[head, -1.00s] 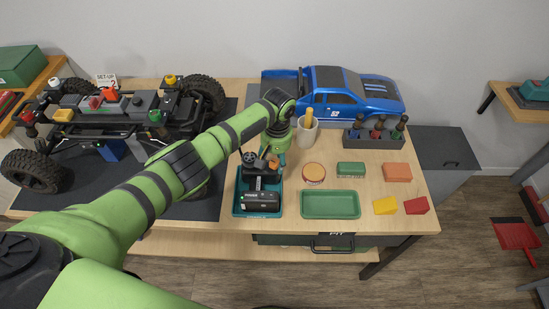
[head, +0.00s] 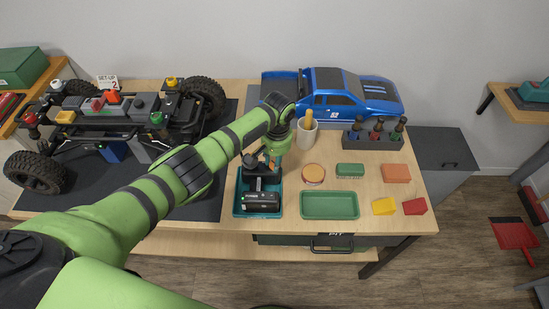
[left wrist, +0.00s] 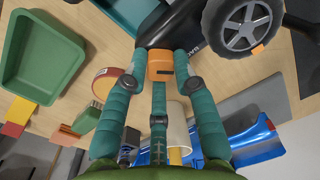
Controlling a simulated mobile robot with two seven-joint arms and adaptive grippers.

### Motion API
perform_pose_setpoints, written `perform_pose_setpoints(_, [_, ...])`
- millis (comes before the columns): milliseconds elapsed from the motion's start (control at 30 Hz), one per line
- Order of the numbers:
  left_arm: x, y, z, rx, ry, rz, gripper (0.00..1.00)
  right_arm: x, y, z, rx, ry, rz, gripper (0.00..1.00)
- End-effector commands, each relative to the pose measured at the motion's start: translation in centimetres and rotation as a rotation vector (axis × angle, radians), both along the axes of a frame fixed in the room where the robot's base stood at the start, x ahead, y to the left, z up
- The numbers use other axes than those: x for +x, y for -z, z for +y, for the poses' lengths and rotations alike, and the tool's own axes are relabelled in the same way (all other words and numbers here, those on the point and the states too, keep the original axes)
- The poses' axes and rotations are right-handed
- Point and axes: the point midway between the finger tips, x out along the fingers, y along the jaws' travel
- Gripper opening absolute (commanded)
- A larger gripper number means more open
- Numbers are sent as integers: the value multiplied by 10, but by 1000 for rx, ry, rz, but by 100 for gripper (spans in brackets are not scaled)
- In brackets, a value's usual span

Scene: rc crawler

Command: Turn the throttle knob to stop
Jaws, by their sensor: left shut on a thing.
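The black handheld transmitter (head: 262,201) sits in a teal tray (head: 239,208) near the middle of the bench. Its steering wheel (left wrist: 243,25) shows large in the left wrist view. The orange throttle knob (left wrist: 160,66) has a short dark mark on its face. My left gripper (head: 271,161) is shut on the knob from the far right side, with teal fingers on both sides of it in the left wrist view (left wrist: 160,75). The gripper partly hides the knob in the head view. The RC crawler chassis (head: 122,118) stands at the left on a dark mat. My right gripper is not in view.
A green tray (head: 330,205), a round tin (head: 313,174) and small coloured blocks lie right of the transmitter. A cup (head: 306,134), a blue truck body (head: 340,95) and a driver rack (head: 374,138) stand behind. My left arm passes over the mat.

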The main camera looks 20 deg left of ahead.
Motion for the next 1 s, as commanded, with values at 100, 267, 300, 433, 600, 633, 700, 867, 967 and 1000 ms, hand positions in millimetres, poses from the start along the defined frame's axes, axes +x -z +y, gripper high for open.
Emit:
perform_pose_setpoints(100, [-1,-1,-1,-1,113,1,0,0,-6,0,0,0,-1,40])
perform_pose_setpoints(267, [-1,-1,-1,-2,263,0,0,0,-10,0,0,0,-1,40])
perform_pose_setpoints(300, [-1,-1,-1,-2,300,0,0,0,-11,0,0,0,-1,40])
perform_pose_setpoints(433, [-1,-1,-1,-1,413,0,0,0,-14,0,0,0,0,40])
perform_pose_setpoints(600, [-1,-1,-1,-2,538,0,0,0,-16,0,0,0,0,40])
perform_pose_setpoints(633, [-1,-1,-1,-2,557,-1,0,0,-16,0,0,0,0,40])
perform_pose_setpoints(700, [-1,-1,-1,-2,597,-1,0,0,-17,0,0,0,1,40])
perform_pose_setpoints(867, [-1,-1,-1,-1,665,0,0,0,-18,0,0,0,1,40])
perform_pose_setpoints(967, [-1,0,-1,-1,692,-1,0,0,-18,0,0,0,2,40])
perform_pose_setpoints(1000, [-1,0,-1,-1,701,-1,0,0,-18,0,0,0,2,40])
